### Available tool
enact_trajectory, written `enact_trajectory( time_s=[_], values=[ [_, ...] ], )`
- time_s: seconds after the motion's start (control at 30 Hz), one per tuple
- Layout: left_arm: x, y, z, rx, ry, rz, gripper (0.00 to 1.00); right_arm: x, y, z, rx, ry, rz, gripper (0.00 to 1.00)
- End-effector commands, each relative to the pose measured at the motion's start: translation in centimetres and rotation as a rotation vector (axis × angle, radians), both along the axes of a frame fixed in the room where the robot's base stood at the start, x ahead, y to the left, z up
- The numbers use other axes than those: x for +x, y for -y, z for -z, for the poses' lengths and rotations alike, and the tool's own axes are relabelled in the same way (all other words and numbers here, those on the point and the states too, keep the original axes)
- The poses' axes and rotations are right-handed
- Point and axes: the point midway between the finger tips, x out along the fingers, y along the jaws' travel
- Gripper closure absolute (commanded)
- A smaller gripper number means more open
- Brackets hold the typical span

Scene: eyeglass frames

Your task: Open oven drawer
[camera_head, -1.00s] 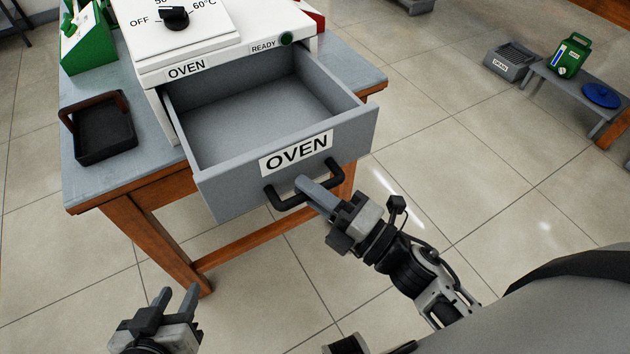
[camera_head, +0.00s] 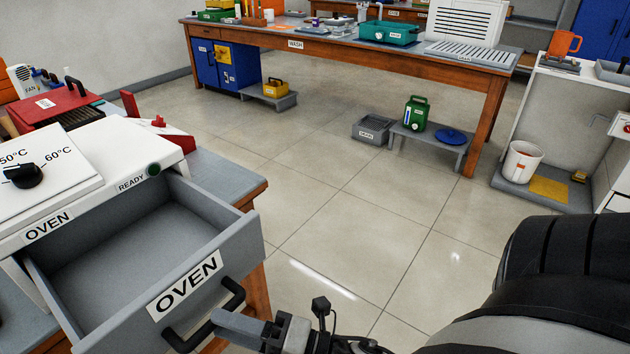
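The oven (camera_head: 110,150) is a white box at the left, with a dial and a green READY light. Its grey oven drawer (camera_head: 95,245) is pulled well out and is empty inside. The black drawer handle (camera_head: 232,298) is on the drawer front below the OVEN label. My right gripper (camera_head: 226,320) is at the handle, with a grey finger crossing its bar. It looks shut on the bar, though the far finger is mostly hidden. My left gripper is out of view.
A wooden workbench (camera_head: 350,43) with several items stands at the back. A white sink unit (camera_head: 572,115) stands at the right. The tiled floor (camera_head: 350,215) between is clear.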

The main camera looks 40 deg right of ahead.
Motion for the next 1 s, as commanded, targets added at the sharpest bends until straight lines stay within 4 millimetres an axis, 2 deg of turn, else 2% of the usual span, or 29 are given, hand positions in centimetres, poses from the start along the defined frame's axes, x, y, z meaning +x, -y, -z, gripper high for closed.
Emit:
enact_trajectory(
  time_s=[0.03, 0.3, 0.5, 0.7, 1.0],
  values=[
    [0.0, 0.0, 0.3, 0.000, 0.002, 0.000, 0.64, -1.1, 0.6, 0.6, -0.002, -0.006, 0.001, 0.64],
    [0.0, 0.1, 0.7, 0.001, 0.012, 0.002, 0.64, -6.6, 4.2, 1.7, -0.003, -0.007, 0.001, 0.64],
    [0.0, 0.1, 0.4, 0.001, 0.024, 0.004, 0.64, -9.6, 6.1, 2.2, -0.002, -0.003, -0.001, 0.64],
    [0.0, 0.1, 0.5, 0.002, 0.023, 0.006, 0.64, -10.9, 6.9, 2.4, -0.001, 0.001, -0.001, 0.64],
    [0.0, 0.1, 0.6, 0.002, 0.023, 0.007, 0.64, -11.1, 7.0, 2.4, -0.001, 0.001, -0.001, 0.64]
  ],
)
